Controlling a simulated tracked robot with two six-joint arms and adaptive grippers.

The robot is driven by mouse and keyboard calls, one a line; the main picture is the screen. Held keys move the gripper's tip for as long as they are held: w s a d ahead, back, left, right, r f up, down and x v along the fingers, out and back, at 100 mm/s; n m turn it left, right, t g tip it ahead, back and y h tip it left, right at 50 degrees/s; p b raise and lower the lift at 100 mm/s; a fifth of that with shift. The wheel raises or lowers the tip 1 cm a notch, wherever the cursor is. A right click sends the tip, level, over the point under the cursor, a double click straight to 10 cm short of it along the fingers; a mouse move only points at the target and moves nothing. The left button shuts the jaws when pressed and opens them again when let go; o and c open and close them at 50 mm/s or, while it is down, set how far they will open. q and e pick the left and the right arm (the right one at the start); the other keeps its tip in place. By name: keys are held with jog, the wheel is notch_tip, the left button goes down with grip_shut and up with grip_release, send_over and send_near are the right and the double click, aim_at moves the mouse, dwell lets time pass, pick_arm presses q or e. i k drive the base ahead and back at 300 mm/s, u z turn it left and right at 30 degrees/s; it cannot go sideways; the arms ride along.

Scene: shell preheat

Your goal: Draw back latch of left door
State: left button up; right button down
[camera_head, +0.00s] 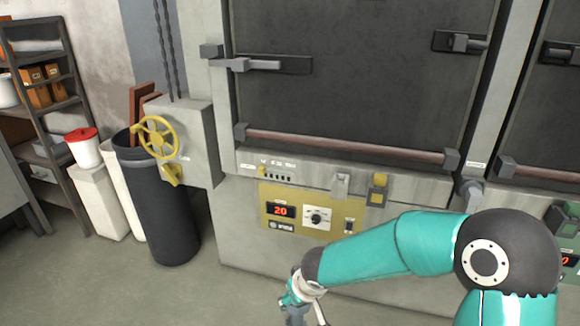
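The left door (350,90) is a large dark panel in a pale metal frame and looks closed. A grey latch (250,64) with a bar on a dark plate sits at its upper left edge, reaching across onto the frame. A similar grey latch (462,42) is at its upper right. A reddish-brown bar handle (345,145) runs along its lower part. My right gripper (307,314) is at the bottom edge of the picture, below the control panel and well away from the latches. It is partly cut off, so its opening is unclear. My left gripper is not in view.
A yellow handwheel (158,137) sticks out at the left of the oven. A gold control panel (310,213) reads 20. Below the door are a grey catch (341,185) and a yellow one (377,190). A black bin (165,210) stands left; the floor before it is clear.

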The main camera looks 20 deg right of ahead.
aim_at(241, 64)
jog(key=z, duration=0.35)
jog(key=i, duration=0.95)
jog(key=z, duration=0.6)
